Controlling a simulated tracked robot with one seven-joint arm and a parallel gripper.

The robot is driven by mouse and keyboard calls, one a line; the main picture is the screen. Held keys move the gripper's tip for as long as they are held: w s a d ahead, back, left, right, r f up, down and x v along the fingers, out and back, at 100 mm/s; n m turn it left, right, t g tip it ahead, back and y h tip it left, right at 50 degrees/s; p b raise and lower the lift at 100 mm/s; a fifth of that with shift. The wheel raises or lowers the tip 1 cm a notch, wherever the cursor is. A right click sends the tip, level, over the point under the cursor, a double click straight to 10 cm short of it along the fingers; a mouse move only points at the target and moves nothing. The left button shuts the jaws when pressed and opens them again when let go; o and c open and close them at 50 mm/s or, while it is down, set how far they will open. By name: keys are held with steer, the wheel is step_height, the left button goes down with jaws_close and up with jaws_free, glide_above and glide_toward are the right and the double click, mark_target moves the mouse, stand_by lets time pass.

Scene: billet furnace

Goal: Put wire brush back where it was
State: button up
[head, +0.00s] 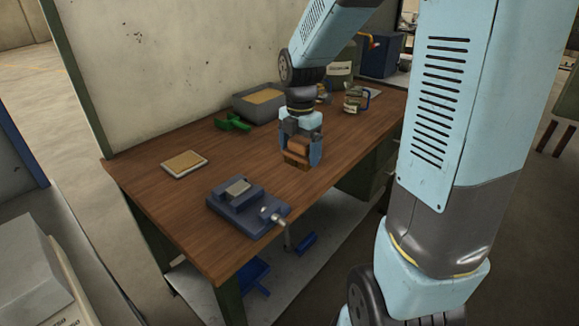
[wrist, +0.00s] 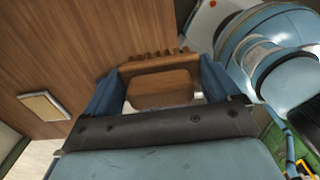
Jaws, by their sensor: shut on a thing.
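My gripper (head: 301,152) is shut on the wire brush (head: 297,161) over the right part of the wooden workbench (head: 190,210). In the wrist view the brush (wrist: 160,88) is a brown wooden block between the two blue fingers, with a row of bristle tufts along its far side. Whether the brush touches the bench top or hangs just above it I cannot tell. A flat tan pad with a pale rim (head: 184,163) lies on the left part of the bench; it also shows in the wrist view (wrist: 45,104).
A blue-grey vise (head: 245,206) sits at the bench's front edge. A green object (head: 232,122) and a grey tray (head: 262,102) are behind. A labelled can or mug (head: 355,99) stands at back right. Bench top between pad and gripper is clear.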

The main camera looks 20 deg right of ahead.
steer(key=w+f, duration=0.2)
steer(key=w, duration=0.1)
steer(key=w+f, duration=0.3)
steer(key=shift+w+a+f, duration=0.15)
steer(key=shift+f, duration=0.1)
steer(key=shift+w+f, duration=0.65)
steer(key=shift+f, duration=0.05)
steer(key=shift+w+f, duration=0.1)
steer(key=shift+f, duration=0.25)
step_height(320, 180, down, 3)
steer(key=shift+r, duration=0.15)
steer(key=o, duration=0.8)
